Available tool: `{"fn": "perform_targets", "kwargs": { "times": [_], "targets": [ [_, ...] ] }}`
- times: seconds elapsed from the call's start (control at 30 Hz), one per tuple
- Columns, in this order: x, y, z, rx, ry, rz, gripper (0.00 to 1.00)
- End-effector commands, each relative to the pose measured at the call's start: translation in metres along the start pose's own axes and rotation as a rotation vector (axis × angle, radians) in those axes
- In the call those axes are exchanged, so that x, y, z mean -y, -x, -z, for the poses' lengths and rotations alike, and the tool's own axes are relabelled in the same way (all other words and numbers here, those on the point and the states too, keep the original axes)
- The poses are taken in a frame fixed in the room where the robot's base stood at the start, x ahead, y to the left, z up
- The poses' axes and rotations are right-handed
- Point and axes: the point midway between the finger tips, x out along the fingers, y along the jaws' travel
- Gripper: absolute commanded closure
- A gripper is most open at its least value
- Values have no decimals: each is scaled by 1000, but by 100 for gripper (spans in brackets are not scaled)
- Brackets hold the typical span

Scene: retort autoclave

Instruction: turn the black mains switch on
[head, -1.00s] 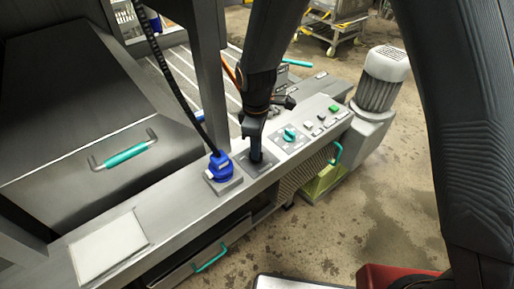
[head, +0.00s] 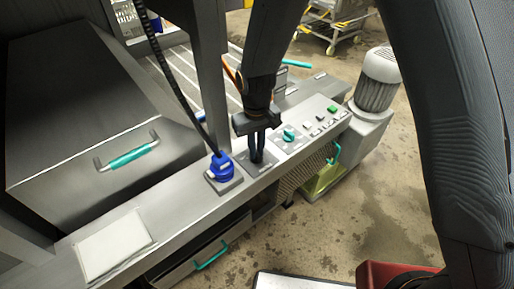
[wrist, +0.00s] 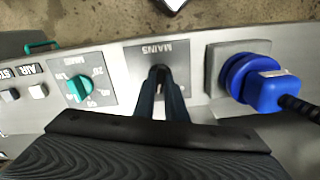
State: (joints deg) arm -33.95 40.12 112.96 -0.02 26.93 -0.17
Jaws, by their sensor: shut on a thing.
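The mains switch plate (head: 245,170) is a grey square set in the panel ledge, and it also shows in the wrist view (wrist: 135,57), lettered MAINS. My gripper (head: 257,157) points down onto it, with its two dark fingers close together. In the wrist view the fingers (wrist: 161,88) are shut on the black mains switch (wrist: 158,71), of which only a small dark part shows between the tips. The fingers hide the rest of the switch, so I cannot tell its exact angle.
A blue plug (head: 221,168) with a black cable stands close left of the switch. A teal selector knob (head: 289,135) and several buttons (head: 333,109) lie to the right. A grey motor (head: 379,80) stands beyond the ledge's right end.

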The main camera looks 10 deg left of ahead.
Motion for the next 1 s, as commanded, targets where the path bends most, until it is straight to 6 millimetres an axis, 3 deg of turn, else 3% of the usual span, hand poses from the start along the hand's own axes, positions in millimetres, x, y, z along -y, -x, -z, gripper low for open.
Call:
{"fn": "perform_targets", "kwargs": {
  "times": [0.5,1.0],
  "targets": [
    [1,0,-1,2,-406,0,100],
    [1,0,0,2,-532,0,100]
  ]
}}
